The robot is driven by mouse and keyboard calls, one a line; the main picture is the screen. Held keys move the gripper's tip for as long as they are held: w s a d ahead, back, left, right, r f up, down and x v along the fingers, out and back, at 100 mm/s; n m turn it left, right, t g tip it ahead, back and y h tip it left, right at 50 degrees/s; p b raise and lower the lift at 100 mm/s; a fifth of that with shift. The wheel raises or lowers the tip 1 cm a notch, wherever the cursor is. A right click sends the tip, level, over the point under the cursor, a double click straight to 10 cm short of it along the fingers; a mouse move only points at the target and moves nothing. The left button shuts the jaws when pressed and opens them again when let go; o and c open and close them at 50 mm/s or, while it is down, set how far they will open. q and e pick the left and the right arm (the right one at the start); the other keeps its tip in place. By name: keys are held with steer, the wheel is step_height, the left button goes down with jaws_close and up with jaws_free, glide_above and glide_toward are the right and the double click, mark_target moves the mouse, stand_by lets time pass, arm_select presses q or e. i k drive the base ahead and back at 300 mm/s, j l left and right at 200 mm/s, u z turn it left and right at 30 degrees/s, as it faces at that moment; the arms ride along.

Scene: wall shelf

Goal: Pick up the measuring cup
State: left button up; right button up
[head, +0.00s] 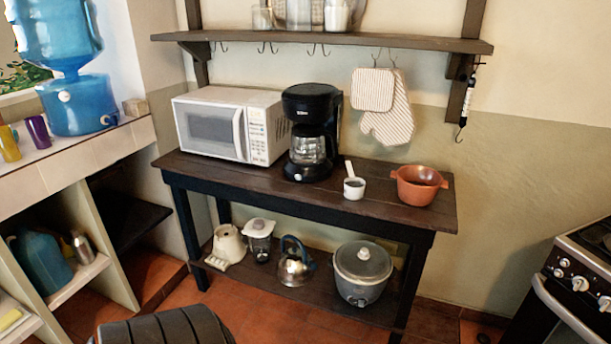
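The measuring cup (354,188) is small and white and stands on the dark wooden table (405,213), near its front edge. Its handle points up and slightly left, toward the back. It sits between the black coffee maker (309,120) on its left and an orange-brown pot (417,188) on its right, apart from both. Neither of my grippers is in view.
A white microwave (228,124) stands at the table's left. A wall shelf (330,40) with hooks hangs above. A rice cooker (362,275) and kettle (294,266) stand on the lower shelf. A stove (580,280) is at right. The table front by the cup is clear.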

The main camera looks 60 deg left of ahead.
mark_target(351, 179)
steer(key=u, duration=1.5)
